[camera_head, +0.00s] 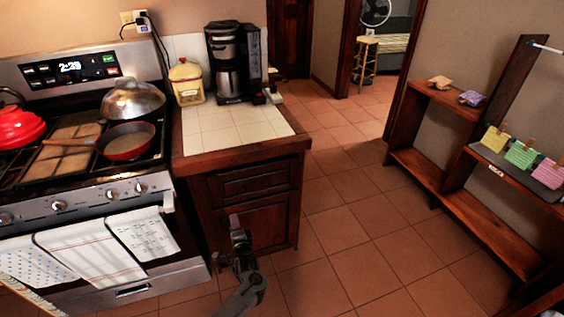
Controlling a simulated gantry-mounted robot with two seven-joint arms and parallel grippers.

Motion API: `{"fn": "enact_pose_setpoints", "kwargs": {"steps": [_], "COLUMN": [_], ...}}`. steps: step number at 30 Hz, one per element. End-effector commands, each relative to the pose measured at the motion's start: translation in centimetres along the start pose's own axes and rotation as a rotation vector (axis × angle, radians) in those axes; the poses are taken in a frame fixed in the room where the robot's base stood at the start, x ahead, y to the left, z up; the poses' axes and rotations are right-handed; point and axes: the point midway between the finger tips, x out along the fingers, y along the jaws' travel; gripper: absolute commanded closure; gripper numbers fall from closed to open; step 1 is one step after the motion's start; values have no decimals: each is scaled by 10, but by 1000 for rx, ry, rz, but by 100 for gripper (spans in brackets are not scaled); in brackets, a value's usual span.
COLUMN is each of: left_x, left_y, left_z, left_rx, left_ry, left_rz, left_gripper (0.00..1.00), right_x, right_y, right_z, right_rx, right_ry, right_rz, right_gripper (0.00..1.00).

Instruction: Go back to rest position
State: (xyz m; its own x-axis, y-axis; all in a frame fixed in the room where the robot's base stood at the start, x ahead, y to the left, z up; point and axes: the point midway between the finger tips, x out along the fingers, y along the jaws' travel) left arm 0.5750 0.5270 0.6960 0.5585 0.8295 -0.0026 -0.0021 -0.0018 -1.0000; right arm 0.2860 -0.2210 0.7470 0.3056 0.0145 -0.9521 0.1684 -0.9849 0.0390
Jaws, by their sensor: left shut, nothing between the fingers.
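My left gripper (235,222) is in the lower middle of the head view, with its arm coming up from the bottom edge. It is shut and empty. It points up in front of the dark wood cabinet (275,222) and shows against the cabinet's door. I cannot tell how far it is from the cabinet. My right gripper does not show in this view.
The stove (100,195) with towels on its front stands left of my gripper. A coffee maker (232,65) stands on the tiled counter (215,130). Wooden shelves (430,170) line the right. The tiled floor (360,235) between is clear.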

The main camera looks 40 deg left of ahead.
Motion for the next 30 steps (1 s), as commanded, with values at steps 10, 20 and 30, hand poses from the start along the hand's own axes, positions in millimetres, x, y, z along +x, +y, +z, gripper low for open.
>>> {"fn": "enact_pose_setpoints", "kwargs": {"steps": [10,20,30], "left_x": [-48,-152,-316], "left_y": [58,52,-36], "left_z": [66,82,34], "left_rx": [133,-41,-418], "left_ry": [11,232,351], "left_rz": [77,355,1005], "left_gripper": [100,100,100], "right_x": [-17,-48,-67], "right_y": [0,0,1], "right_z": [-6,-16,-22], "right_rx": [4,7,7], "right_ry": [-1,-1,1], "right_rz": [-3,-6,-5], "right_gripper": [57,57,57]}}
